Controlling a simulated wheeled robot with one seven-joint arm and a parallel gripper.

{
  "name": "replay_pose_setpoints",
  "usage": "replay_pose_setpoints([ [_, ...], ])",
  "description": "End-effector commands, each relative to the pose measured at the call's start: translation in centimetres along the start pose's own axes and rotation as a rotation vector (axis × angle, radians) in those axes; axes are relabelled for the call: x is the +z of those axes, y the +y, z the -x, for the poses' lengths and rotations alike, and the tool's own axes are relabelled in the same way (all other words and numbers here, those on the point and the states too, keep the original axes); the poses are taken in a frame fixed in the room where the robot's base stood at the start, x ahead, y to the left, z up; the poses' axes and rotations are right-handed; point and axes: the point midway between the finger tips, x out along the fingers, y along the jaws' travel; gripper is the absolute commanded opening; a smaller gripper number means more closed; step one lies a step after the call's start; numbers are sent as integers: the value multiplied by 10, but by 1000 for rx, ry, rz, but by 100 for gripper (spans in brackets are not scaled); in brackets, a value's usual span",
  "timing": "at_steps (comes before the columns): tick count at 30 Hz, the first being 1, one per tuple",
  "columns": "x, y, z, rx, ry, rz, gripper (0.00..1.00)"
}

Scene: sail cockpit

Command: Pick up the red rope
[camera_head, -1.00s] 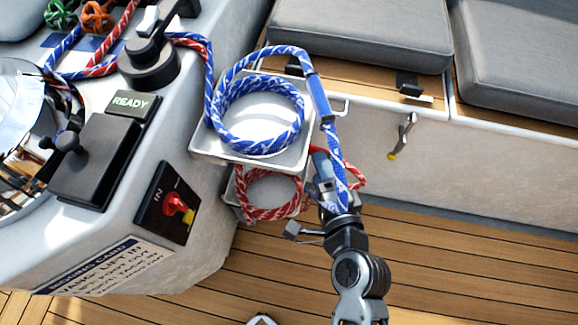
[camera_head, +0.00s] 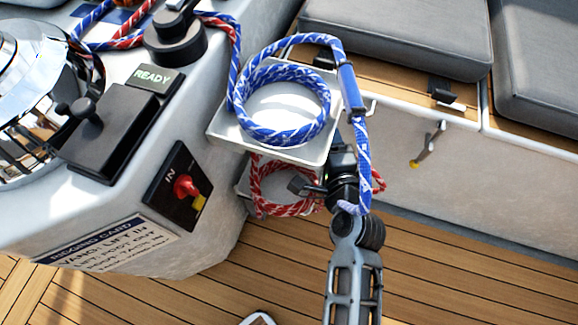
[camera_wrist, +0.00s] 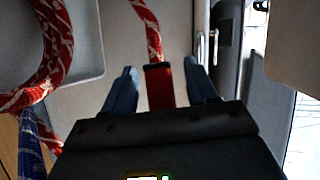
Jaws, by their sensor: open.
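The red rope (camera_head: 278,207) lies coiled in the lower tray, with white flecks, partly hidden under the upper tray. In the wrist view its end (camera_wrist: 145,25) hangs down with a plain red sleeve (camera_wrist: 160,88). My gripper (camera_wrist: 160,82) is open, with one blue-grey finger on each side of the sleeve and gaps on both sides. More red coil shows at the left of the wrist view.
The blue rope (camera_head: 283,137) is coiled in the upper tray (camera_head: 232,138). Its loose end, with a blue sleeve (camera_head: 350,88), hangs in front of my gripper. A console with a red switch (camera_head: 184,187) stands left, a cushioned bench (camera_head: 400,38) behind.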

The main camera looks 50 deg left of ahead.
Motion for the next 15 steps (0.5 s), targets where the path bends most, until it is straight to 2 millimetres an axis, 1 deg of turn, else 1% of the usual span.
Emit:
replay_pose_setpoints([
  [1, 0, 0, 0, 0, 0, 0, 56],
  [2, 0, 0, 0, 0, 0, 0, 53],
  [15, 0, 0, 0, 0, 0, 0, 11],
])
